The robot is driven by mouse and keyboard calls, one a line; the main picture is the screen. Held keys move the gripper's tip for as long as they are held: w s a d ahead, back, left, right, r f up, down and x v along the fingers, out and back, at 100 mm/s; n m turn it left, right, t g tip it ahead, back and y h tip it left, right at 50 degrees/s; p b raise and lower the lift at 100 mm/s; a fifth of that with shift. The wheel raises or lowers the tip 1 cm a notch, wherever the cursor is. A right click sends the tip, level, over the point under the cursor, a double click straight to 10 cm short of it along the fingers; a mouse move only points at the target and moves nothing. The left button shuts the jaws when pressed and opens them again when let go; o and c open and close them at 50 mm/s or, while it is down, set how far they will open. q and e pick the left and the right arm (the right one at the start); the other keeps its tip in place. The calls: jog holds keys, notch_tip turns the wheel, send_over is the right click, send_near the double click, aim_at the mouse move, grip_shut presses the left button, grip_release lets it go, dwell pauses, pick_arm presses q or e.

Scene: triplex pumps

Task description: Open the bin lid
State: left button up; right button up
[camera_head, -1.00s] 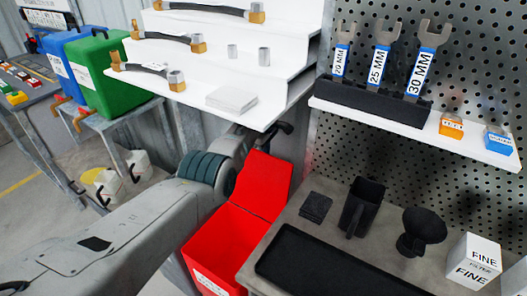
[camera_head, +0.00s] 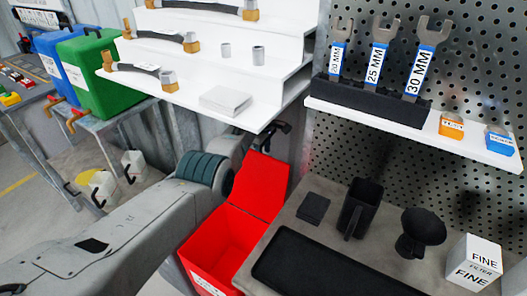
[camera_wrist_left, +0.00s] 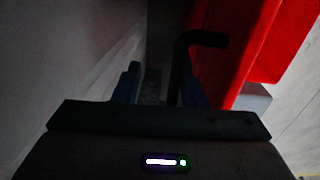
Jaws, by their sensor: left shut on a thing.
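The red bin (camera_head: 212,245) stands low beside the workbench, with its mouth open. Its red lid (camera_head: 262,185) stands raised and leaning at the back of the bin. My left arm reaches in from the left, and my left gripper (camera_head: 272,136) is at the lid's top edge, partly hidden behind it. In the left wrist view the dark fingers of my left gripper (camera_wrist_left: 160,92) are shut on a black bent handle (camera_wrist_left: 186,62), beside the red of the bin. That view is dark, so the exact contact is unclear. My right gripper is not in view.
White stepped shelves (camera_head: 235,75) with hoses hang just above my left gripper. The grey workbench (camera_head: 325,215) is close on the bin's right, with a black tray (camera_head: 330,270) and a black cup (camera_head: 361,207). A green container (camera_head: 100,75) stands at left.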

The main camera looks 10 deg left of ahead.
pick_arm(q)
jog(key=shift+w+r, duration=0.15)
jog(key=shift+r, duration=0.05)
jog(key=s+d+r+p, duration=0.1)
jog(key=s+r, duration=0.1)
jog(key=s, duration=0.6)
jog(key=s+d+r+p, duration=0.1)
jog(key=s+d+r, duration=0.1)
jog(key=s, duration=0.6)
jog(key=shift+r, duration=0.3)
